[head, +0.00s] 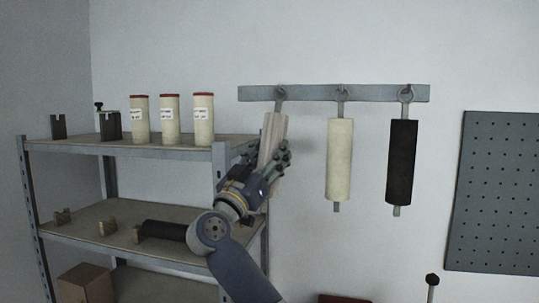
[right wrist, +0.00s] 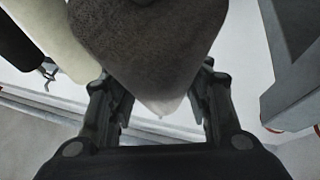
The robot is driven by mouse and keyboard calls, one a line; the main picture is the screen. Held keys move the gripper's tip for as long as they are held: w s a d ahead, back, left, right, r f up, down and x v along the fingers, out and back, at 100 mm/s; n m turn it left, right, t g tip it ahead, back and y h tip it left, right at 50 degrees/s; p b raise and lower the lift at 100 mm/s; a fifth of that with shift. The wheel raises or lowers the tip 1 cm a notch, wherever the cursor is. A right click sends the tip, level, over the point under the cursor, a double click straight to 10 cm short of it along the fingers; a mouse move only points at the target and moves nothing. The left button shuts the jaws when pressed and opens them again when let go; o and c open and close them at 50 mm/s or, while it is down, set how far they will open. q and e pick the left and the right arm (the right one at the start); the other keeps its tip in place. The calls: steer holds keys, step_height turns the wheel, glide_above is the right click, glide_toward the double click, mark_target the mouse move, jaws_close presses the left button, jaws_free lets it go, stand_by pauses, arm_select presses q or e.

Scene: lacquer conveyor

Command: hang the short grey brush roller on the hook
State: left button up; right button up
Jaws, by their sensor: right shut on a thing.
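The short grey brush roller (head: 274,132) is in my right gripper (head: 272,158), tilted slightly, in front of the wall at the left end of the hook rail (head: 310,92). Its top end is at the left hook (head: 281,92); I cannot tell whether its eye is around the hook or only in front of it. In the right wrist view the grey roller (right wrist: 150,45) fills the top middle, between the two fingers of the gripper (right wrist: 160,98). My left gripper is out of view.
A cream roller (head: 339,160) and a black roller (head: 402,160) hang on the middle and right hooks. A shelf (head: 160,150) with several cream tubes stands left, close to my gripper. A dark roller (head: 163,230) lies on its lower board. A pegboard (head: 500,190) is at right.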

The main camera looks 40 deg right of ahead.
steer(key=o, duration=1.2)
steer(key=shift+o, duration=0.7)
